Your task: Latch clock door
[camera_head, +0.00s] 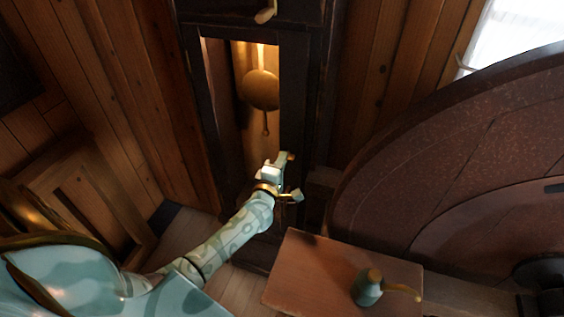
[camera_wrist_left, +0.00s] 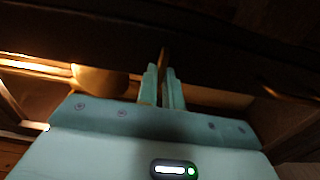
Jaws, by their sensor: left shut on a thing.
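The clock (camera_head: 294,90) is a tall dark wooden case. Its front opening shows a lit brass pendulum (camera_head: 261,90), which also shows as a rounded shape in the left wrist view (camera_wrist_left: 98,80). My left gripper (camera_head: 284,160) is at the dark right-hand upright, below the pendulum. Its pale fingers (camera_wrist_left: 163,84) are closed together on a thin brownish piece (camera_wrist_left: 163,57), apparently the door's latch or handle. Most of that piece is hidden by the fingers. I cannot tell whether the door is flush with the frame. My right gripper is not in view.
A pale knob (camera_head: 265,12) sits higher on the case. A large dark round wheel (camera_head: 440,150) fills the right side. A small wooden table (camera_head: 310,275) in front carries a teal can (camera_head: 367,289) with a brass-coloured spout. Plank walls stand left and behind.

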